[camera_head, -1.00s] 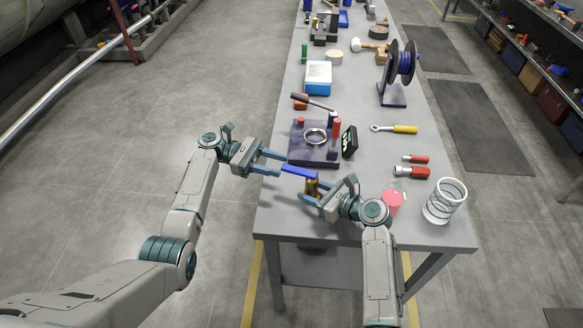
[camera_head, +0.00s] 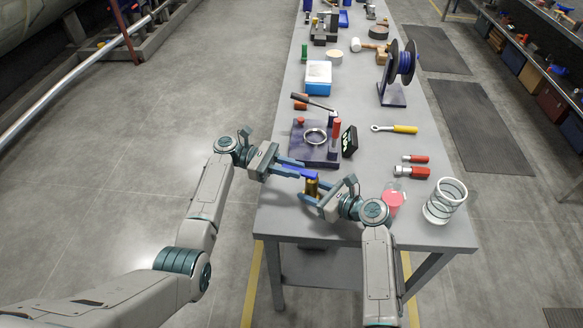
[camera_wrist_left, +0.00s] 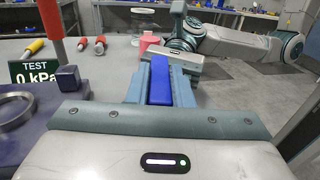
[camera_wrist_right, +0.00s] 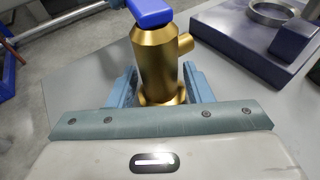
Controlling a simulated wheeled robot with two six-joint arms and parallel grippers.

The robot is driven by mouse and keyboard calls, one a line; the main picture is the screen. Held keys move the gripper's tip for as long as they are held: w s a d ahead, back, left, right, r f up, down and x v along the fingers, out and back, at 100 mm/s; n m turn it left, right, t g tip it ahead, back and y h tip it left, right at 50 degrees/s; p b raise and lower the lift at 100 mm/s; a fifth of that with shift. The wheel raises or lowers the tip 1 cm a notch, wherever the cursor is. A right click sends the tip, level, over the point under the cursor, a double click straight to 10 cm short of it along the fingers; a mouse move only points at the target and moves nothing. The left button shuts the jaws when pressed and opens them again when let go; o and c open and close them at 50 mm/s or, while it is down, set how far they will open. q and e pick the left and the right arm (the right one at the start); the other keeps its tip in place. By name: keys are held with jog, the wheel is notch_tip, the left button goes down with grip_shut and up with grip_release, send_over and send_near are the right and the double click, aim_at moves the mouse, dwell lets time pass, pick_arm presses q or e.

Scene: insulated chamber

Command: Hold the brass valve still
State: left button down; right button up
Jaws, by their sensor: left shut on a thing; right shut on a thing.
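The brass valve (camera_wrist_right: 158,62) stands upright with a side outlet and a blue lever handle (camera_wrist_right: 150,12) on top. In the head view the brass valve (camera_head: 311,187) is at the near left part of the bench. My right gripper (camera_head: 308,199) is shut on the valve's lower body; its fingers show on both sides in the right wrist view (camera_wrist_right: 160,88). My left gripper (camera_head: 302,170) is shut on the blue handle, which lies lengthwise between its fingers in the left wrist view (camera_wrist_left: 160,82). The valve body is hidden in that view.
A dark test stand (camera_head: 316,153) with a metal ring and red-tipped lever is just behind the valve. A display (camera_wrist_left: 35,75) reads "TEST 0 kPa". The bench's left edge is close.

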pick_arm(q)
jog(key=shift+s+f+n+t, duration=0.15)
jog(key=shift+s+n+t, duration=0.2)
jog(key=shift+t, duration=0.25)
pick_arm(e)
jog(key=shift+f, duration=0.15)
pick_arm(q)
jog(key=shift+s+n+t+h, duration=0.1)
jog(key=shift+n+t+h, duration=0.3)
jog(key=shift+t, duration=0.3)
jog(key=c, duration=1.3)
grip_release()
jog(key=shift+a, duration=0.1)
jog(key=a, duration=0.8)
jog(key=w+a, duration=0.1)
jog(key=a, duration=0.3)
jog(key=shift+w, duration=0.1)
